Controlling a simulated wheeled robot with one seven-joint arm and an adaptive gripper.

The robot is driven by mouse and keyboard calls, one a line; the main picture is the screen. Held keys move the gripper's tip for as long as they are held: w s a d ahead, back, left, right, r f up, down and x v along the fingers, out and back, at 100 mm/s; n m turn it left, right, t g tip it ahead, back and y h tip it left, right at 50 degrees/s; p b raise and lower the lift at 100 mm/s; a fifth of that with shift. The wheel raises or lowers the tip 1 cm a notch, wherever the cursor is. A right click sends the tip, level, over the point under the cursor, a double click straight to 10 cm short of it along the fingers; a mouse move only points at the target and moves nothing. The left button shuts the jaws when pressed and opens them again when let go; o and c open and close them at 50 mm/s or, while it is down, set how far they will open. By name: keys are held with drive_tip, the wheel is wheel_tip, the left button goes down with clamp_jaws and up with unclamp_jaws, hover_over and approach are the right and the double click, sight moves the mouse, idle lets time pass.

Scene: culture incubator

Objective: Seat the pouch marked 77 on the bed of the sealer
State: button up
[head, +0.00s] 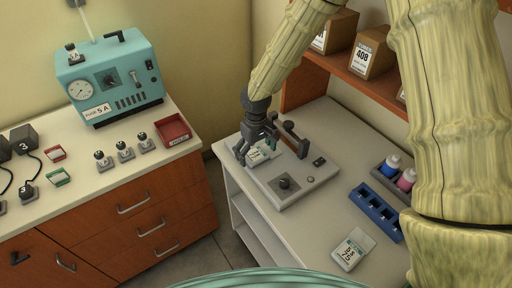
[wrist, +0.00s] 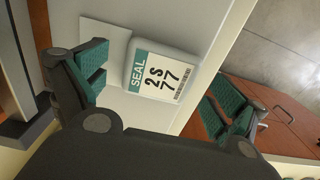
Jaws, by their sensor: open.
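In the wrist view the teal-padded fingers (wrist: 158,92) stand apart on either side of the pouch, with visible gaps.
Another labelled pouch (head: 349,253) lies on the bench front. A blue rack (head: 376,212) and a tray with bottles (head: 391,166) are at right. Boxes (head: 371,53) stand on a shelf behind. A floor gap separates the left counter with a teal machine (head: 112,75).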

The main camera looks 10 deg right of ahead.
sight(269, 150)
drive_tip(key=shift+w+f, duration=0.15)
drive_tip(key=c, duration=1.1)
drive_tip(key=shift+w+d+p, duration=0.25)
drive_tip(key=shift+w+d, duration=0.1)
drive_tip(key=shift+d, duration=0.5)
drive_tip(key=shift+w+d+p, duration=0.2)
drive_tip(key=shift+w+d, duration=0.1)
drive_tip(key=shift+d, duration=0.6)
drive_tip(key=shift+w+d+p, duration=0.25)
drive_tip(key=shift+w+d, duration=0.1)
drive_tip(key=shift+d, duration=0.5)
drive_tip(key=o, duration=1.1)
drive_tip(key=shift+w+r, duration=0.1)
drive_tip(key=shift+r, duration=0.1)
wheel_tip(269, 150, up, 12)
drive_tip(key=shift+f, duration=0.15)
